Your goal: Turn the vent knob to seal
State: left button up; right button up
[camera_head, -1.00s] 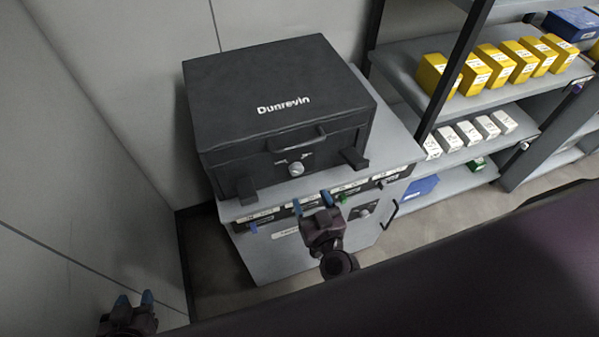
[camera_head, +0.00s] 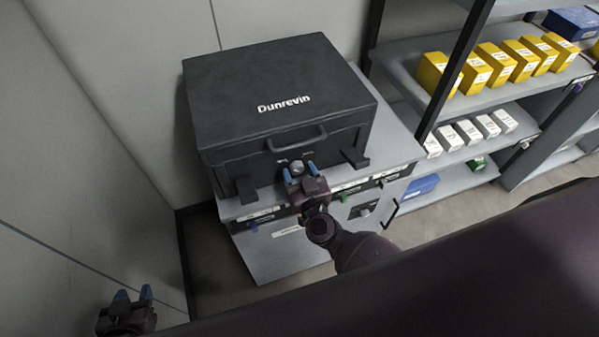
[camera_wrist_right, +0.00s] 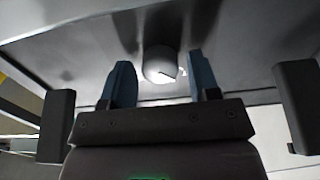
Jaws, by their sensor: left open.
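The vent knob (camera_head: 297,167) is a small round silver knob on the front of the black Dunrevin case (camera_head: 225,165), below its handle (camera_head: 298,137). In the right wrist view the knob (camera_wrist_right: 160,64) shows a light mark on its lower edge and lies between the two blue fingers. My right gripper (camera_head: 300,172) is open in front of the knob, one finger to each side, with gaps visible. Whether the fingertips reach past the knob's face is hard to tell. My left gripper (camera_head: 133,295) is open and empty at the lower left, far from the case.
The case stands on a grey cabinet (camera_head: 270,262) with labels and small coloured tabs along its front. Two dark latches (camera_head: 354,157) stick out beside the knob. Shelves (camera_head: 410,60) with yellow and white boxes stand at the right, and a wall panel at the left.

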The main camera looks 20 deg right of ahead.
jog(key=c, duration=0.7)
jog(key=shift+m, duration=0.3)
jog(key=m, duration=0.2)
jog(key=shift+m+p, duration=0.3)
jog(key=m, duration=0.3)
jog(key=shift+m, duration=0.3)
jog(key=m+b, duration=0.1)
jog(key=m, duration=0.4)
jog(key=shift+f, duration=0.1)
jog(key=m+b, duration=0.1)
jog(key=m, duration=0.5)
